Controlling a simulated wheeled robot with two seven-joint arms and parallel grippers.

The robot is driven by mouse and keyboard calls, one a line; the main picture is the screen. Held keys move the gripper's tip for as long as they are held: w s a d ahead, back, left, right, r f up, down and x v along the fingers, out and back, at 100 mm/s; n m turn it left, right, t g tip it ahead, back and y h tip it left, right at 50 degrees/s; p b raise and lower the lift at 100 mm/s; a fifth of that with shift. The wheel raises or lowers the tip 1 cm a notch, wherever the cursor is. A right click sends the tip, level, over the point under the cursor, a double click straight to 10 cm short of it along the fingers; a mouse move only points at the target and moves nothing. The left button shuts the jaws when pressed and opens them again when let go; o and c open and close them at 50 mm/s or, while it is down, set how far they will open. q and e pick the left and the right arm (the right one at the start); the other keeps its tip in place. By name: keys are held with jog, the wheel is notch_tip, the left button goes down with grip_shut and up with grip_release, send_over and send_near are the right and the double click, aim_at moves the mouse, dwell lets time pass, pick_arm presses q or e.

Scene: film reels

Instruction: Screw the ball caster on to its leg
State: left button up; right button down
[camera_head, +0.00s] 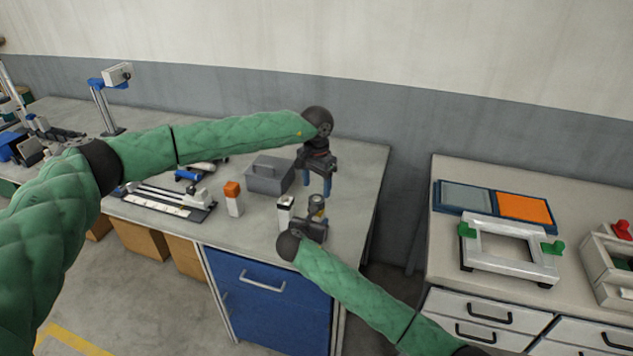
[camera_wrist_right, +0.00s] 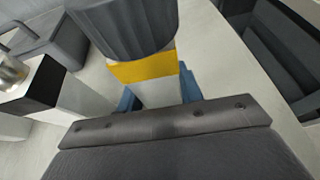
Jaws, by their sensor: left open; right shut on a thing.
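My right gripper (camera_head: 316,222) is shut on a piece with a dark grey ribbed top, a yellow band (camera_wrist_right: 143,68) and a pale lower part, held upright near the table's front right; its grey top shows in the head view (camera_head: 316,202). My left gripper (camera_head: 318,188) is open and empty, pointing down just above and behind it. A white post with a black top (camera_head: 285,212) stands left of the held piece. In the right wrist view, a shiny metal ball-like part (camera_wrist_right: 12,70) shows at that post's black top (camera_wrist_right: 38,82). I cannot tell whether they are joined.
A white post with an orange top (camera_head: 233,200) and a grey open box (camera_head: 268,178) stand to the left on the table (camera_head: 355,165). A white rail fixture (camera_head: 160,200) lies farther left. The table's right edge is close, with a gap before the second bench (camera_head: 450,180).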

pick_arm(q)
jog(key=n, duration=0.6)
jog(key=shift+d+r, duration=0.15)
jog(key=n, duration=0.4)
jog(key=shift+n, duration=0.3)
jog(key=n, duration=0.2)
jog(key=shift+d+r+n, duration=0.1)
jog(key=shift+r+n, duration=0.1)
jog(key=shift+n, duration=0.2)
jog(key=n, duration=0.7)
jog(key=shift+s+r, duration=0.1)
jog(key=n, duration=0.7)
jog(key=shift+d+r, duration=0.1)
jog(key=shift+r, duration=0.1)
jog(key=n, duration=0.5)
jog(key=shift+r+n, duration=0.15)
jog(key=shift+n, duration=0.25)
jog(key=n, duration=0.7)
jog(key=shift+r, duration=0.1)
jog(key=n, duration=0.7)
jog(key=shift+r, duration=0.15)
jog(key=n, duration=0.7)
jog(key=shift+a+r, duration=0.15)
jog(key=shift+a, duration=0.15)
